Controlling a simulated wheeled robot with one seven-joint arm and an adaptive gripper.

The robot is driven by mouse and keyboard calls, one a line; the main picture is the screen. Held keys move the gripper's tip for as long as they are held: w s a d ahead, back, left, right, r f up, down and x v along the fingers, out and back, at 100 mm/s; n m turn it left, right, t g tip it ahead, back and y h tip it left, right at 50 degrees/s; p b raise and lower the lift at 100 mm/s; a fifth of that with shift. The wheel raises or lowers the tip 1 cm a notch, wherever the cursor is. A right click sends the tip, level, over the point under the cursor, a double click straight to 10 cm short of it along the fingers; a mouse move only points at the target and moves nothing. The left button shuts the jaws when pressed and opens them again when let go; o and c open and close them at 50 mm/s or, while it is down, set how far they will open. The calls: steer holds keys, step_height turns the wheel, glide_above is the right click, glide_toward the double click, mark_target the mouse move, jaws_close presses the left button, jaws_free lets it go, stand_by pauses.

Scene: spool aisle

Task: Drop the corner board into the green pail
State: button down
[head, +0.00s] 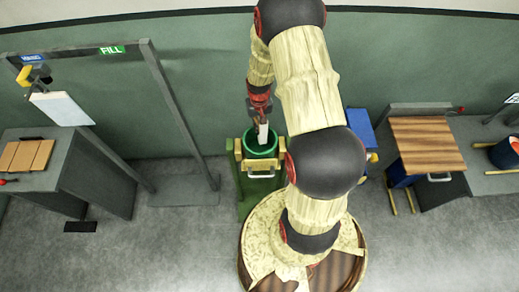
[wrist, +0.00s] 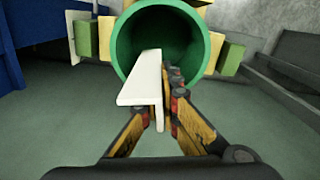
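The green pail (head: 262,139) stands in a yellow and green holder at the middle of the head view. In the wrist view its open mouth (wrist: 125,45) faces the camera. The white corner board (wrist: 146,80) is an L-shaped strip. It also shows in the head view (head: 263,133), at the pail's mouth. My gripper (wrist: 165,107) is shut on the corner board near its lower part. The board's far end overlaps the pail's opening in the wrist view. I cannot tell how deep it reaches. The pail's bottom is hidden.
A grey bench (head: 65,160) with a brown board stands at the left beneath a frame with a FILL sign (head: 112,50). A wood-topped stand (head: 428,145) and a blue box (head: 360,128) are at the right. Open floor (head: 175,235) lies left of the pail.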

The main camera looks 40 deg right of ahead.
steer(key=shift+f, duration=0.75)
steer(key=c, duration=2)
jaws_free()
steer(key=shift+o, duration=0.2)
step_height(320, 180, up, 12)
